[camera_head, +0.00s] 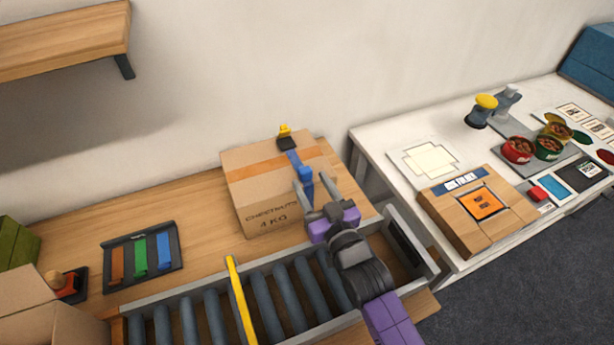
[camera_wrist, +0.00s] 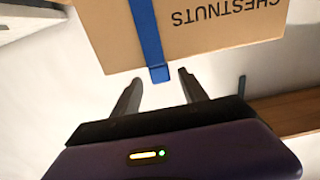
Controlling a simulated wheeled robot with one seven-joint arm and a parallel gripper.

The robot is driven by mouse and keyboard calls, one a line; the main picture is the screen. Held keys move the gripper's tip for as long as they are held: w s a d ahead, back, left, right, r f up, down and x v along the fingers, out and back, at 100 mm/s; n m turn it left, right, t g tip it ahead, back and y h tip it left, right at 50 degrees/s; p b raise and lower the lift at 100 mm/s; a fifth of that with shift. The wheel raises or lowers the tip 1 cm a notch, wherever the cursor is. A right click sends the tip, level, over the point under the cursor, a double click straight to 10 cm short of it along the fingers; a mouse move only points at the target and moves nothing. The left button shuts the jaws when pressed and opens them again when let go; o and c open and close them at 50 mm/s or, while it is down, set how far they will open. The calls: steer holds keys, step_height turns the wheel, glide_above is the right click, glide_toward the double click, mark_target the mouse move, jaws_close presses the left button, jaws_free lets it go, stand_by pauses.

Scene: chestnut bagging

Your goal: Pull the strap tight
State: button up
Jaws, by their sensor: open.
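The blue strap (camera_head: 301,172) runs over the top of the cardboard chestnut box (camera_head: 265,217) and down its front side. A dark buckle (camera_head: 287,143) with a yellow top sits on the box at the strap's far end. In the wrist view the strap (camera_wrist: 147,35) hangs along the face of the box (camera_wrist: 195,28), and its loose end lies between and just beyond my fingertips. My gripper (camera_head: 320,193) is open at the box's front right edge. It also shows in the wrist view (camera_wrist: 160,82), with both fingers apart and nothing clamped.
A roller conveyor (camera_head: 211,305) with a yellow bar lies in front of the box. A dark rack (camera_head: 141,256) with coloured straps lies left. A white table (camera_head: 398,153) with tins and a second carton (camera_head: 477,211) stands right.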

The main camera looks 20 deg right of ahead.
steer(key=s, duration=0.3)
steer(key=shift+s, duration=0.25)
steer(key=s+r+g, duration=0.1)
steer(key=s+r, duration=0.1)
steer(key=s, duration=1.6)
steer(key=s+r+g, duration=0.2)
steer(key=s, duration=1.6)
steer(key=shift+c, duration=0.2)
stand_by(0.9)
